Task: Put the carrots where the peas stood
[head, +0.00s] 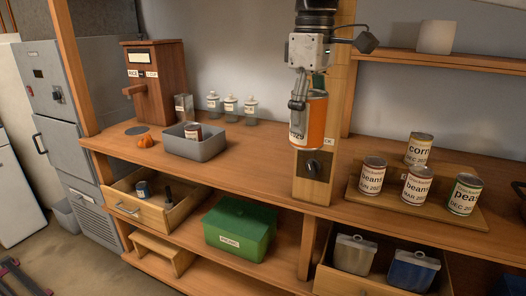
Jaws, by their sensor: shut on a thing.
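My gripper (298,105) is shut on an orange-labelled can (316,118) and holds it upright in the air, in front of the wooden post. The can's name is turned out of view; only the end of a date shows. A peas can (463,196) with a green band stands at the right end of a low wooden tray (412,211). On the same tray stand a corn can (418,149) at the back and two beans cans, one at the left (372,175) and one in the middle (416,186).
A grey bin (195,150) on the counter holds a small can (193,131). A wooden dispenser (153,85) and several lidded jars (231,107) stand behind. The post (312,190) rises between the bin and the tray. Below are an open drawer (155,207) and a green box (238,228).

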